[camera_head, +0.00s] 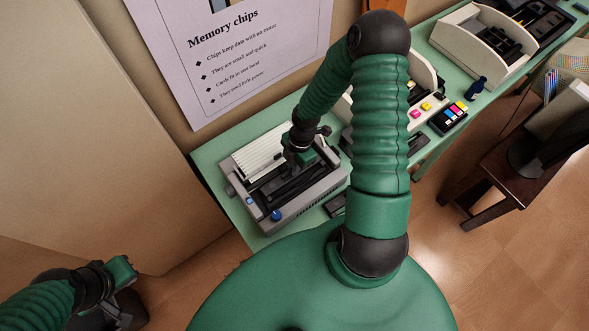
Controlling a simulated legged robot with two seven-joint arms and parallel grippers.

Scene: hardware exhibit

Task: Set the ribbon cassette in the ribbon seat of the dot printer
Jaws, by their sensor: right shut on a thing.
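The dot printer (322,196) is a grey machine with a white ribbed rear cover, a dark inner bay and blue knobs on its near side. It sits on the green bench at the picture's middle left. My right gripper (300,163) reaches down over the printer's bay and is shut on a dark thing, likely the ribbon cassette. The fingers and the bay are dark, so the cassette's outline, the ribbon seat and any contact between them cannot be made out. My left gripper (126,301) is low at the left, away from the bench; its jaw opening is unclear.
The green bench (212,150) runs to the upper right. Ink cartridges (448,117), a dark bottle (476,88) and an open cream printer (490,40) stand along it. A dark wooden stool (500,180) is at the right. A poster hangs behind the printer.

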